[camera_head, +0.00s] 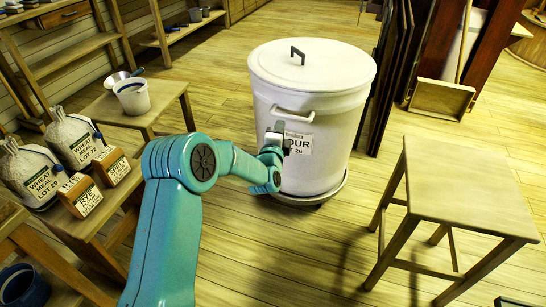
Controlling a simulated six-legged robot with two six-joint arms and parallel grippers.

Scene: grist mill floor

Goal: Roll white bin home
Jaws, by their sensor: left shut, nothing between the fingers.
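The white bin (335,130) stands upright on a low round base (318,197) on the plank floor, in the upper middle of the head view. It has a lid with a dark handle (298,54), a white side handle (293,114) and a label (298,143) partly hidden by my gripper. My left gripper (282,126) is at the front of the bin, over the label and just below the side handle. It is shut with nothing in it. I cannot tell whether it touches the bin. My right gripper is not in view.
A wooden stool (470,190) stands to the right of the bin. On the left, a small table (165,100) bears a white pail (132,96), and a bench holds flour sacks (30,172) and labelled boxes. Dark panels (390,75) lean close behind the bin's right side. Floor in front is clear.

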